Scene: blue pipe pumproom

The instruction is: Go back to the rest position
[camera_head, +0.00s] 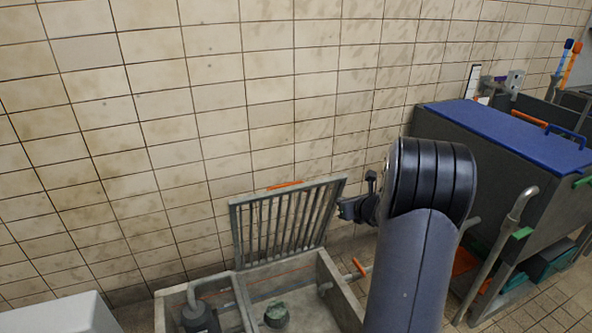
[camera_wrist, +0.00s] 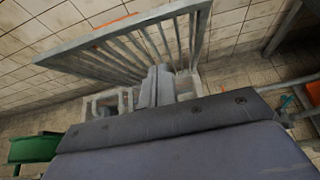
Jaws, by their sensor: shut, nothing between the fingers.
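My gripper (camera_wrist: 157,88) is shut and empty in the wrist view, with its two grey fingers together. In the head view my gripper (camera_head: 350,209) shows small and dark at the left of my arm, which partly hides it. It appears in front of the right side of a raised metal grate (camera_head: 285,222). The grate (camera_wrist: 135,45) also spans the top of the wrist view, beyond the fingers. I cannot tell the exact gap between gripper and grate.
A concrete pit (camera_head: 340,295) below the grate holds a grey pump (camera_head: 200,318) and a dark green lump (camera_head: 277,315). A large bin with a blue lid (camera_head: 510,130) and a bent pipe rail (camera_head: 505,240) stand at the right. A tiled wall (camera_head: 200,120) closes the back.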

